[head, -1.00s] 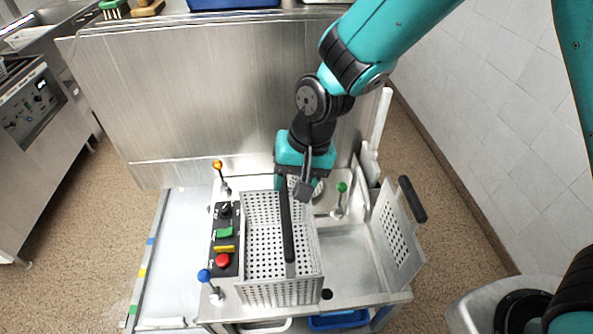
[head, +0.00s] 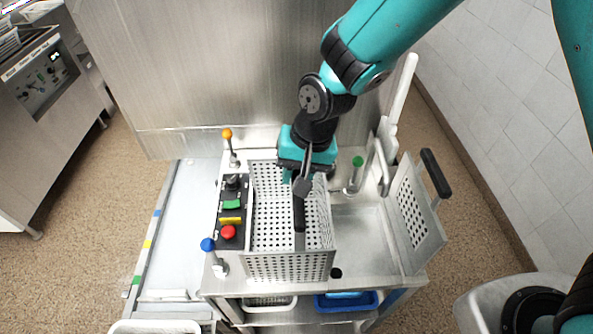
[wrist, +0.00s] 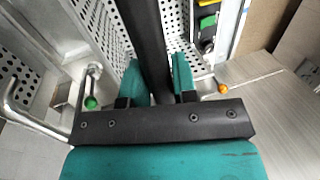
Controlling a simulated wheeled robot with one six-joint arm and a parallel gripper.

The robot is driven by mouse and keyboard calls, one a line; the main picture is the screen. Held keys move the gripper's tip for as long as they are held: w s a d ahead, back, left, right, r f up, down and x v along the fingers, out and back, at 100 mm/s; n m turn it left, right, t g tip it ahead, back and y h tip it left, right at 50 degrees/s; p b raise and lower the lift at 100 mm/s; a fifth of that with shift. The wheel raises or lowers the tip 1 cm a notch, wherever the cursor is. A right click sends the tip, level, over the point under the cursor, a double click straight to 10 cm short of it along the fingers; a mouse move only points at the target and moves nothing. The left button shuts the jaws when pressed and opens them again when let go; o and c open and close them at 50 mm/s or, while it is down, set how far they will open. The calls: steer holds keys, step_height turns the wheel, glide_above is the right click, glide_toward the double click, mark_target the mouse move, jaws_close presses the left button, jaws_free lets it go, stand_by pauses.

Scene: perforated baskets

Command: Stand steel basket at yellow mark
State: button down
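The steel basket (head: 290,266) is a perforated box with a black bar handle (head: 299,215) running along its top. It stands on the steel worktop beside the button panel. My gripper (head: 301,182) is over the far part of the basket. In the wrist view its two teal fingers (wrist: 160,80) lie on either side of the black handle (wrist: 147,35), apart and close to it; contact is not clear. A yellow mark (head: 148,244) is on the left edge of the pale shelf at left, between a blue and a green mark.
A button panel (head: 229,215) with a yellow button is left of the basket. Orange (head: 227,133), blue (head: 207,244) and green (head: 357,161) knobbed levers stand around it. A tilted perforated panel with a black handle (head: 435,173) is at right. The left shelf (head: 185,225) is clear.

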steer(key=shift+r, duration=0.25)
steer(key=shift+a+r+p, duration=0.1)
steer(key=shift+r+p, duration=0.95)
steer(key=shift+r, duration=0.05)
stand_by(0.3)
